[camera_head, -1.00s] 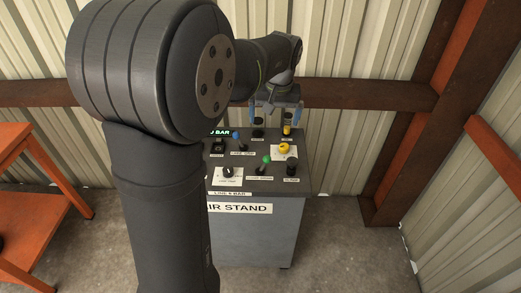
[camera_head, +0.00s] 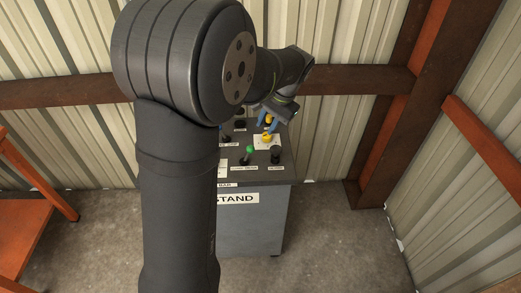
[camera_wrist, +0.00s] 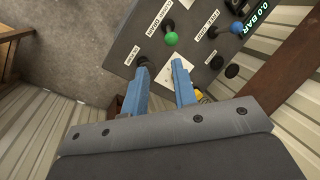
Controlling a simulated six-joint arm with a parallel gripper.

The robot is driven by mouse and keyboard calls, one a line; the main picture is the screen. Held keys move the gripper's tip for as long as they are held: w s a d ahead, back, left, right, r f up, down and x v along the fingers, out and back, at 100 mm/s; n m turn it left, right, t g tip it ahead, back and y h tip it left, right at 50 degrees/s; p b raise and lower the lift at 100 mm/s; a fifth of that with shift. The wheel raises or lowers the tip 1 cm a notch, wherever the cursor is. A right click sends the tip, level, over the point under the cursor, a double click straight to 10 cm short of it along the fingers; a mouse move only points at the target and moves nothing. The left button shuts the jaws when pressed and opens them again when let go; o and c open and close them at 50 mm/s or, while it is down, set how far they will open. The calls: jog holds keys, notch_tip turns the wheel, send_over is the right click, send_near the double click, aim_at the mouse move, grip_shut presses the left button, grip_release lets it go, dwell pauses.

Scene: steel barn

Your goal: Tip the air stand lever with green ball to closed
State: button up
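The air stand (camera_head: 250,235) is a grey cabinet with a dark sloped control panel. The lever with the green ball (camera_head: 249,150) stands near the panel's front edge; it also shows in the wrist view (camera_wrist: 171,38), with its short stem beside a white label. My gripper (camera_head: 268,121) is over the back right of the panel. In the wrist view my gripper (camera_wrist: 161,65) is open and empty, its two blue fingers apart. The green ball is beyond the fingertips and not touched. My arm hides the panel's left part in the head view.
A yellow knob (camera_head: 267,138) and a black knob (camera_head: 277,156) stand right of the green lever. A blue-ball lever (camera_wrist: 236,27) and a 0.0 BAR display (camera_wrist: 263,14) show in the wrist view. An orange rack (camera_head: 30,215) stands left; corrugated walls and steel beams (camera_head: 335,80) are behind.

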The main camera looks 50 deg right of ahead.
jog(key=s+f+m, duration=0.1)
jog(key=m, duration=0.1)
jog(key=s+d+f+m+t+y, duration=0.1)
jog(key=f+m, duration=0.1)
jog(key=s+f+m+t, duration=0.1)
jog(key=m, duration=0.2)
jog(key=shift+s+d+f, duration=0.15)
jog(key=shift+s+d, duration=0.05)
jog(key=shift+s, duration=0.15)
grip_shut()
jog(key=m+t, duration=0.4)
jog(key=m, duration=0.7)
send_near(248, 153)
jog(key=f, duration=0.1)
jog(key=d+f, duration=0.1)
jog(key=f, duration=0.1)
jog(key=s+f, duration=0.1)
jog(key=shift+s+d+f, duration=0.1)
jog(key=shift+d+f, duration=0.25)
jog(key=shift+f, duration=0.05)
jog(key=shift+w+a+n, duration=0.15)
jog(key=shift+w, duration=0.45)
jog(key=shift+w+a+n, duration=0.15)
jog(key=shift+w, duration=0.5)
jog(key=shift+w+a+r, duration=0.1)
jog(key=shift+w, duration=0.7)
jog(key=shift+w+a+r, duration=0.1)
